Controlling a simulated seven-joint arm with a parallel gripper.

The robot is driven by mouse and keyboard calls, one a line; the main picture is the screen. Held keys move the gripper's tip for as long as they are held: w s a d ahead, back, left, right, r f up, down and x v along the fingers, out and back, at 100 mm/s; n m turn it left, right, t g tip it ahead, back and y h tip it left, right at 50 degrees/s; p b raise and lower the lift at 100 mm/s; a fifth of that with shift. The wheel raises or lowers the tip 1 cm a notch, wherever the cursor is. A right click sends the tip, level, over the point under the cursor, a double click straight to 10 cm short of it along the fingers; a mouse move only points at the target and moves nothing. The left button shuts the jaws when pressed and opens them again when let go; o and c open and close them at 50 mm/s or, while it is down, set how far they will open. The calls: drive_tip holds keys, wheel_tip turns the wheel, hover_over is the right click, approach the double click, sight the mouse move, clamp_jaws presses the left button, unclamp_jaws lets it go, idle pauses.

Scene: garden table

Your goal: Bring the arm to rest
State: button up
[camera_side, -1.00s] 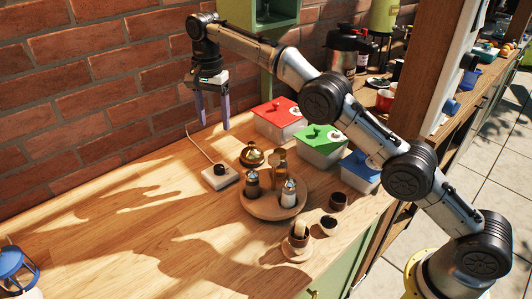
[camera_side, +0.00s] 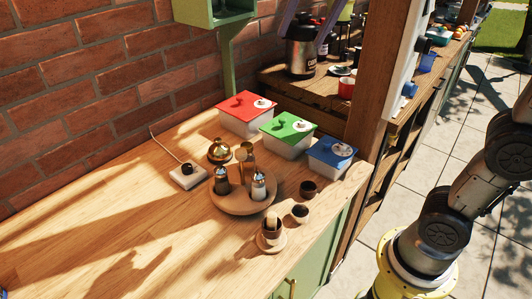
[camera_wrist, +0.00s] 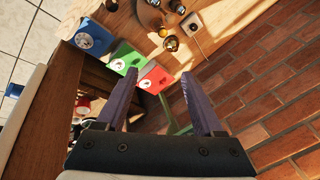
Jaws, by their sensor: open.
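My gripper (camera_wrist: 159,73) shows in the wrist view with its two purple fingers spread apart and nothing between them. In the side view only its fingers (camera_side: 302,42) show at the top edge, in front of the back shelf; the gripper's body is out of frame. Part of my arm is bent at the right edge, and the links between are out of frame. The gripper is high, apart from the wooden table (camera_side: 110,235) and everything on it.
Red (camera_side: 246,113), green (camera_side: 288,135) and blue (camera_side: 331,157) lidded boxes stand in a row. A round wooden tray (camera_side: 235,205) holds shakers. Small cups (camera_side: 300,213) stand beside it. A wooden post (camera_side: 385,70) and brick wall (camera_side: 60,100) bound the area.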

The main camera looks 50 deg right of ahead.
drive_tip(key=s+d+f+n+t, duration=0.1)
drive_tip(key=s+d+f+n, duration=0.1)
drive_tip(key=s+f+n, duration=0.7)
drive_tip(key=shift+s+f+n, duration=0.3)
drive_tip(key=shift+s+f, duration=3.25)
drive_tip(key=shift+f, duration=1.75)
